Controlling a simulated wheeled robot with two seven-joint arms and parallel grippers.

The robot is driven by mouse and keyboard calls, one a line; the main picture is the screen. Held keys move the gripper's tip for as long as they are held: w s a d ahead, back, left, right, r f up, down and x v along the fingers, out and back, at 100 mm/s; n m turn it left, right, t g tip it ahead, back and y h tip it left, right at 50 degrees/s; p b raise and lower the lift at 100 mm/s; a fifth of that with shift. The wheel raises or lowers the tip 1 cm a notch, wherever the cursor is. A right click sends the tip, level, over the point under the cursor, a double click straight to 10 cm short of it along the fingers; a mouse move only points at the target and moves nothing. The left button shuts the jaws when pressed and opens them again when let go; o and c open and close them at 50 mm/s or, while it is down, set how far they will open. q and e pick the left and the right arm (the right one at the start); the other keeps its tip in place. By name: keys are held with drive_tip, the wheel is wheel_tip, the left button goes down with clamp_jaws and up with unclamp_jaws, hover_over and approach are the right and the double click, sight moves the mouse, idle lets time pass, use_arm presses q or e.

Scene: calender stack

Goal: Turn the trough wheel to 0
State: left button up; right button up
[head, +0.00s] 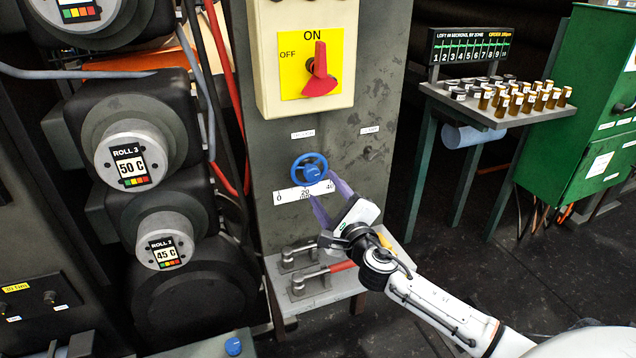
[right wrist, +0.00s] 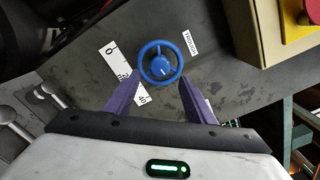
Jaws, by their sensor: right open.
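The trough wheel (head: 310,168) is a small blue handwheel on the grey machine panel. A white scale strip (head: 304,193) marked 0, 20 and 40 sits just below it in the head view. In the right wrist view the wheel (right wrist: 160,62) shows a small white mark on its hub; I cannot tell what value it reads. My right gripper (head: 323,186) is open, its purple fingers pointing at the wheel from the lower right. In the right wrist view the fingers (right wrist: 158,82) straddle the wheel's lower side, apparently not gripping it. My left gripper is not in view.
Above the wheel is a beige box with a red ON/OFF switch (head: 320,70). Below it, a shelf holds metal levers, one with a red handle (head: 338,267). Rolls with temperature displays (head: 131,163) stand at left. A sample table (head: 500,105) and green cabinet (head: 590,110) stand at right.

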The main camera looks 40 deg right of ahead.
sight(315, 176)
drive_tip(key=x, duration=0.5)
drive_tip(key=shift+w, duration=0.1)
drive_tip(key=c, duration=1)
